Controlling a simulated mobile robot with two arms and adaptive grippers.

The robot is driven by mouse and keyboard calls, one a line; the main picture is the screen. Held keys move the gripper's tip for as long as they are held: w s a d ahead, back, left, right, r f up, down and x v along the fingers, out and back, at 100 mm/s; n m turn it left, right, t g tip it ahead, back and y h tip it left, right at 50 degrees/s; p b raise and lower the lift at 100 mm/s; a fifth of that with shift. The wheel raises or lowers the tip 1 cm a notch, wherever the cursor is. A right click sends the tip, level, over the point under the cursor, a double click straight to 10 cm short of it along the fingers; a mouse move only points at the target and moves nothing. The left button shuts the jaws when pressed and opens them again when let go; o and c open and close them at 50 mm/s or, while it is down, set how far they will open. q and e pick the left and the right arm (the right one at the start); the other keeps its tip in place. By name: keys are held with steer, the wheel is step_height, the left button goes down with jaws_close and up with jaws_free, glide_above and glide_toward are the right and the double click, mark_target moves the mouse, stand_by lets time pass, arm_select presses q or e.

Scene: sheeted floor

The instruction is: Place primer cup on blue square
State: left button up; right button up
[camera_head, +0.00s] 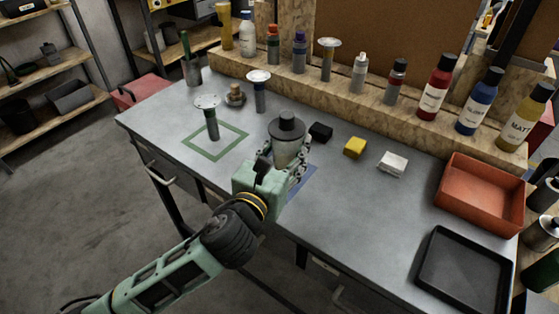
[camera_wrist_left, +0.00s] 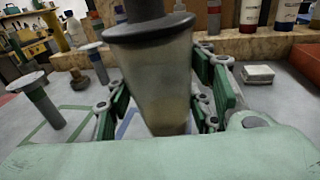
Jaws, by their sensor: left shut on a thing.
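The primer cup (camera_head: 287,150), a greyish translucent cup with a dark lid, is held upright by my left gripper (camera_head: 286,160) over the far part of the blue square (camera_head: 301,184). In the left wrist view the cup (camera_wrist_left: 157,80) fills the middle between the green fingers of the gripper (camera_wrist_left: 165,110). Part of the blue outline shows beneath it (camera_wrist_left: 126,124). The gripper and arm hide much of the square. I cannot tell whether the cup's base touches the table. My right gripper is not in view.
A green square (camera_head: 222,153) with a flat-topped post (camera_head: 211,122) lies to the left. A black block (camera_head: 320,132), yellow block (camera_head: 355,147) and white block (camera_head: 393,163) sit right of the cup. A red bin (camera_head: 482,198) and black tray (camera_head: 465,272) stand at right.

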arm_select(q)
steer(key=w+f, duration=0.1)
steer(key=w, duration=0.1)
steer(key=w+a+f, duration=0.1)
steer(key=w, duration=0.1)
steer(key=w+f, duration=0.2)
steer(key=shift+w+a, duration=0.1)
steer(key=shift+a, duration=0.15)
steer(key=shift+f+b, duration=0.6)
steer(key=shift+f, duration=1.3)
steer(key=shift+f, duration=0.15)
steer(key=o, duration=1.2)
steer(key=shift+c, duration=0.2)
